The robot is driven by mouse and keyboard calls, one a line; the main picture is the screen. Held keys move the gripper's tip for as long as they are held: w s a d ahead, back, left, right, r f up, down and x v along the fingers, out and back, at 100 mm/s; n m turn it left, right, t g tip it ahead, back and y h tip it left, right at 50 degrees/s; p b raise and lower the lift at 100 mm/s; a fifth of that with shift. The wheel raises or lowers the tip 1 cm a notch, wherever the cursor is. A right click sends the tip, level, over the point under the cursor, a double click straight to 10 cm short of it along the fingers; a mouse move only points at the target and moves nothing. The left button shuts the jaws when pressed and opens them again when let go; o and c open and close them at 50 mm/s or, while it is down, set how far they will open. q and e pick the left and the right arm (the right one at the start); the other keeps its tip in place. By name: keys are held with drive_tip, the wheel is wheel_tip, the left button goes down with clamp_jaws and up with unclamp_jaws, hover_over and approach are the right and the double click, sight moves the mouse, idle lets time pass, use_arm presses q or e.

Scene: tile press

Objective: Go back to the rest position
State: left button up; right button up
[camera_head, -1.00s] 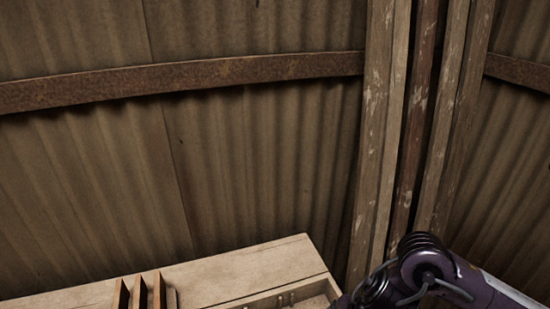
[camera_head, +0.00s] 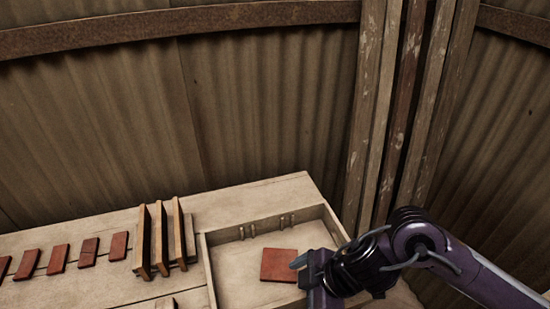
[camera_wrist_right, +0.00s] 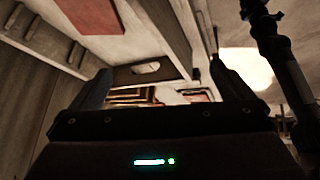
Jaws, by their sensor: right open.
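My right gripper (camera_head: 308,272) is in the head view at the right side of the wooden tray, and its arm comes in from the right. In the right wrist view its two fingers (camera_wrist_right: 165,85) stand wide apart with nothing between them. A square red tile (camera_head: 279,265) lies flat in the shallow wooden tray (camera_head: 205,262), just left of the gripper. The tile also shows at the top of the right wrist view (camera_wrist_right: 92,15). My left gripper is not in view.
Several red tiles (camera_head: 59,259) lie in a row on the wooden bench (camera_head: 95,285) at the left. An upright wooden rack (camera_head: 161,238) stands between them and the tray. A corrugated wall (camera_head: 250,130) and wooden posts (camera_head: 385,110) close off the back.

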drive_tip(key=w+a+r+m+t+y, duration=0.1)
drive_tip(key=w+a+r+m+t, duration=0.3)
drive_tip(key=a+r+m+t, duration=0.15)
drive_tip(key=s+d+f+m+g+h, duration=0.2)
drive_tip(key=s+d+f+m+h, duration=0.25)
drive_tip(key=d, duration=0.55)
drive_tip(key=s+d+f+m+g+h, duration=0.25)
drive_tip(key=s+d+f+m, duration=0.3)
drive_tip(key=d, duration=0.55)
wheel_tip(320, 180, down, 30)
drive_tip(key=s, duration=0.2)
drive_tip(key=s+d+f+g+b, duration=0.1)
drive_tip(key=s+d+f+g, duration=0.1)
drive_tip(key=s+f, duration=1.7)
drive_tip(key=shift+s+d, duration=0.3)
drive_tip(key=shift+d, duration=0.15)
